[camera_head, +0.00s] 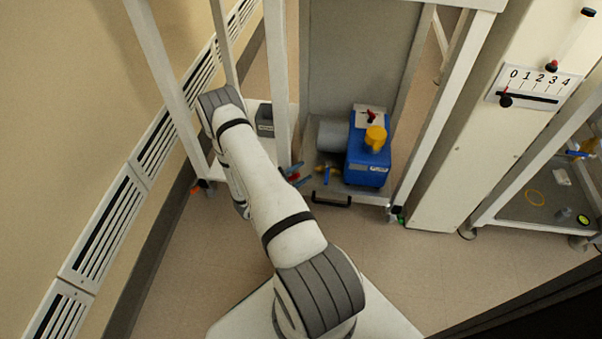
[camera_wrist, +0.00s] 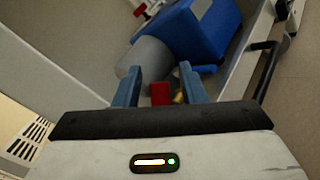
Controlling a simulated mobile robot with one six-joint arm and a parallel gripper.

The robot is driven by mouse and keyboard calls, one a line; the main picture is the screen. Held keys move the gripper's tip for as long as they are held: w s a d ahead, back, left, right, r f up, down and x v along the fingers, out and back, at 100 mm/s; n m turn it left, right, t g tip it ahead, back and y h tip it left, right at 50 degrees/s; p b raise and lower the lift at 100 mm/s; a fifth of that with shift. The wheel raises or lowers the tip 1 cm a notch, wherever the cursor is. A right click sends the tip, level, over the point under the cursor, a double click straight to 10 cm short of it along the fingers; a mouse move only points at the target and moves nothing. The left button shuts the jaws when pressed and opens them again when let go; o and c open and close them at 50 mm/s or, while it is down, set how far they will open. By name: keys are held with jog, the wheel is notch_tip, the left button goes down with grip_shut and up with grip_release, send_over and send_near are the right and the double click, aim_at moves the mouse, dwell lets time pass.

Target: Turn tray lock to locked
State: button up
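My gripper (camera_head: 296,173) is low at the left side of the pump tray (camera_head: 352,193). Its two blue fingers are apart in the wrist view (camera_wrist: 159,86). A small red part (camera_wrist: 160,94), perhaps the tray lock's handle, shows in the gap between the fingers. I cannot tell whether they touch it. In the head view it is mostly hidden by the fingers, so its lock position cannot be read. The tray has a black front handle (camera_head: 331,201) and carries a blue pump (camera_head: 368,150) with a yellow cap and a grey cylinder (camera_head: 331,135).
A small yellow-and-blue valve (camera_head: 327,172) sits between my gripper and the pump. White frame posts (camera_head: 277,80) stand close to my arm. A dark grey box (camera_head: 265,121) lies behind them. A 0–4 scale panel (camera_head: 532,88) is at right. Floor in front of the tray is clear.

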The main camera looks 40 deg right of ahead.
grip_shut()
dwell(0.3)
